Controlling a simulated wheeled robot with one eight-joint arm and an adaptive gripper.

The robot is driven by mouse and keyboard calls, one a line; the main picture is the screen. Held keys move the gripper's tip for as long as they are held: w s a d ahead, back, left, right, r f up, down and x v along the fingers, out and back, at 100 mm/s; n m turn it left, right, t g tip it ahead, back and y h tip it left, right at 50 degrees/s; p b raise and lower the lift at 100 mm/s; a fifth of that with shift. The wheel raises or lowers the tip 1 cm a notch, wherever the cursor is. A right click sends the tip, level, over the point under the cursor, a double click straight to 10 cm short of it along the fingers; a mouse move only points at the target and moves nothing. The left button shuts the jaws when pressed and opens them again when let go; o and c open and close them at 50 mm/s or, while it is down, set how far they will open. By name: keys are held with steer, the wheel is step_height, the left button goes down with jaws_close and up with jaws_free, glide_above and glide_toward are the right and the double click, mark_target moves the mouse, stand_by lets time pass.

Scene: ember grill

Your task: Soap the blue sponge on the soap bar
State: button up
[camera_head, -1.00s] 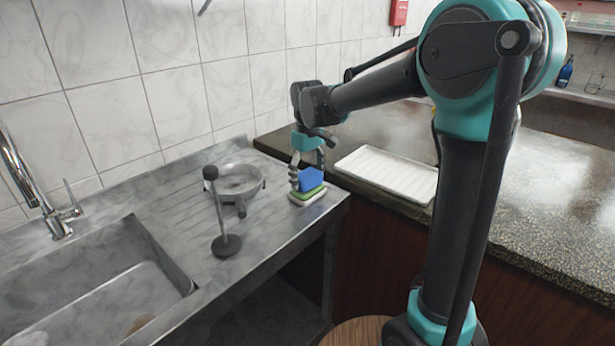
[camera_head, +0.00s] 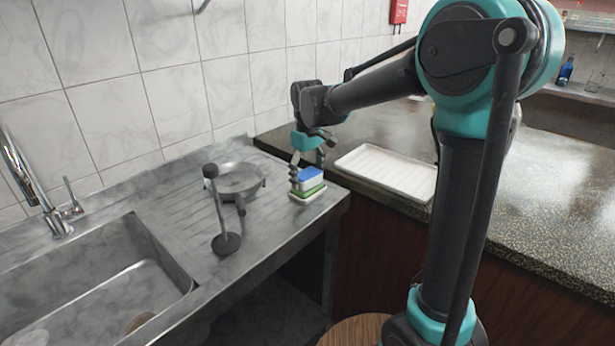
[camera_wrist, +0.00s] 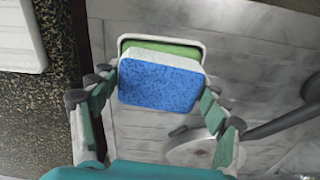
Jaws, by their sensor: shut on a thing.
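The blue sponge (camera_head: 310,174) has a blue face and a pale layer. My gripper (camera_head: 307,166) is shut on it, with fingers on both sides; the wrist view also shows the sponge (camera_wrist: 160,86) between the fingers (camera_wrist: 158,95). The green soap bar (camera_head: 314,188) lies in a white dish (camera_head: 307,198) on the steel drainboard near its right edge. The sponge is directly over the soap. It looks in contact, but a small gap cannot be ruled out. In the wrist view the sponge hides most of the soap (camera_wrist: 165,48), leaving its far strip visible.
The sink (camera_head: 100,290) is farther left. A white ribbed tray (camera_head: 385,174) lies on the stone counter to the right. The tiled wall stands behind.

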mark_target(307, 173)
stand_by(0.4)
steer(key=shift+r, duration=3.45)
